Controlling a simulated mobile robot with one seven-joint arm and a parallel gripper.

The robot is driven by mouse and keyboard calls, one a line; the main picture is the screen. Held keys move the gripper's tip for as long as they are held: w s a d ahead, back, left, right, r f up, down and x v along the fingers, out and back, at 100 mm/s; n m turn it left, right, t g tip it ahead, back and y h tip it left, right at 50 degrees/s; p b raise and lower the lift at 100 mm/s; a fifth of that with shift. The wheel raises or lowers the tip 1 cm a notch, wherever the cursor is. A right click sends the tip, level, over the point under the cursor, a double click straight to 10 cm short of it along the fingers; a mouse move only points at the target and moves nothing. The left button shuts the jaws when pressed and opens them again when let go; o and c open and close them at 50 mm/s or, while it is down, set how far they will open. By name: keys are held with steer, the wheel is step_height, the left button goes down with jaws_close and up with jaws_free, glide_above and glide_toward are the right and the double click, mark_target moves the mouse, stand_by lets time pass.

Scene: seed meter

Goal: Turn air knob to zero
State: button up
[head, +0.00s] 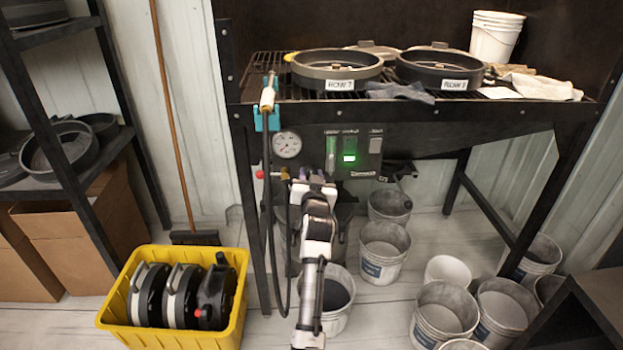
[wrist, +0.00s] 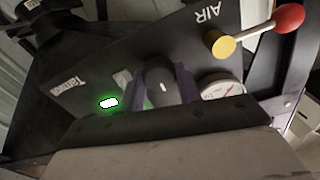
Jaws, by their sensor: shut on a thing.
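The control panel (head: 318,157) is on the front of the black bench, below the grate. In the wrist view a dark round knob (wrist: 159,74) with a short white mark sits between the purple fingers of my gripper (wrist: 162,84). The fingers are shut on its sides. In the head view my gripper (head: 312,178) is at the lower panel edge and hides the knob. The upside-down word AIR (wrist: 208,15) is on the panel, near a yellow hub with a red-ball lever (wrist: 256,33). The white-faced gauge (head: 287,144) shows beside the knob in the wrist view (wrist: 222,89).
A lit green display (head: 349,157) is right of my gripper. A black hose (head: 268,190) hangs close on the left. Several buckets (head: 384,252) stand under the bench. A yellow crate (head: 240,290) of black parts is on the floor, front left.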

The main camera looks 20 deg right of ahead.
stand_by(0.4)
steer(key=o, duration=1)
steer(key=v, duration=1.3)
steer(key=shift+s+b, duration=0.4)
steer(key=shift+b, duration=0.05)
steer(key=shift+a+r, duration=0.1)
